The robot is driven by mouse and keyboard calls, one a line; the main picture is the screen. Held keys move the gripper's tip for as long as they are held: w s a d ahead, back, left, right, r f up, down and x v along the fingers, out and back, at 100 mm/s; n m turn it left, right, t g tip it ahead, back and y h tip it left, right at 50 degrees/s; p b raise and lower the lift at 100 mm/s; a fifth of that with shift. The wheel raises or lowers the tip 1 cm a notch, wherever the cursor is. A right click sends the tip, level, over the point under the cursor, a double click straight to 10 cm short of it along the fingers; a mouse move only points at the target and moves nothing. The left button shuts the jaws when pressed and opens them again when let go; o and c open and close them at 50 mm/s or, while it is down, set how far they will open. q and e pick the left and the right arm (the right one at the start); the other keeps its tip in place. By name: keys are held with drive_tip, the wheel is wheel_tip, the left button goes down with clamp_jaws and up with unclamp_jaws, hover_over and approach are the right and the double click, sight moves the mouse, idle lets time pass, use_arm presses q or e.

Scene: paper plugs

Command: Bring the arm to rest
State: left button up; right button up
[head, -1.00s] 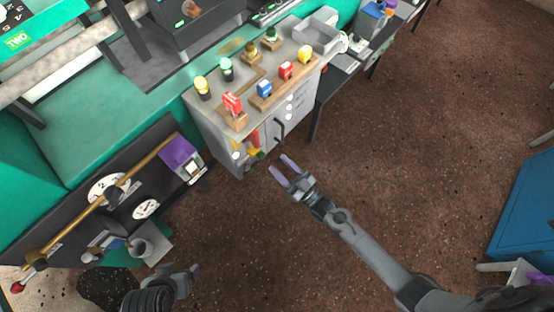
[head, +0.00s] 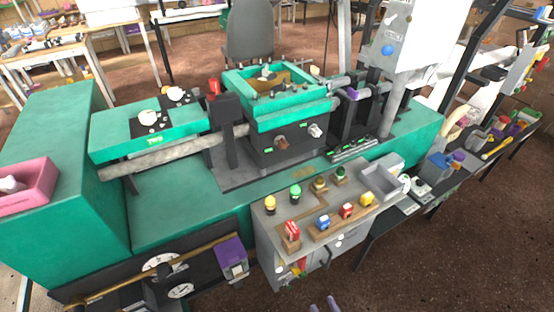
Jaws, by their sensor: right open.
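My right gripper (head: 324,305) shows only as two purple fingertips at the bottom edge of the head view. The fingertips stand apart with nothing visible between them, and the rest of the arm is out of frame. They are below the grey cabinet (head: 270,238) in the picture, over the brown floor and apart from it. My left gripper is not in view.
The cabinet top carries red, blue and yellow plugs on wooden blocks, with green and yellow knobs behind. A grey tray (head: 368,192) sits at its right end. A green machine (head: 165,205) stands behind. The brown floor (head: 450,255) is clear at the lower right.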

drive_tip(key=s+d+r+m+g+h+p, duration=0.1)
drive_tip(key=d+r+g+h+p, duration=0.1)
drive_tip(key=r+g+h+p, duration=0.3)
drive_tip(key=s+d+r+g+h+p, duration=0.1)
drive_tip(key=s+d+r+g, duration=0.1)
drive_tip(key=r, duration=0.5)
drive_tip(key=s+d+g+h, duration=0.2)
drive_tip(key=s+d+g, duration=0.2)
drive_tip(key=s+g, duration=0.5)
use_arm(q)
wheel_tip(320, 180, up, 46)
drive_tip(key=p, duration=3.8)
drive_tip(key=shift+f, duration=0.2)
use_arm(e)
drive_tip(key=w+v, duration=0.2)
drive_tip(key=v, duration=1)
drive_tip(key=w+a+r+v, duration=0.1)
drive_tip(key=w+v, duration=0.2)
drive_tip(key=v, duration=0.9)
drive_tip(key=w+a+r+v, duration=0.1)
drive_tip(key=w+v, duration=0.2)
drive_tip(key=v, duration=1)
drive_tip(key=shift+d+r+m, duration=0.2)
drive_tip(key=shift+d+m, duration=0.1)
drive_tip(key=shift+m, duration=0.1)
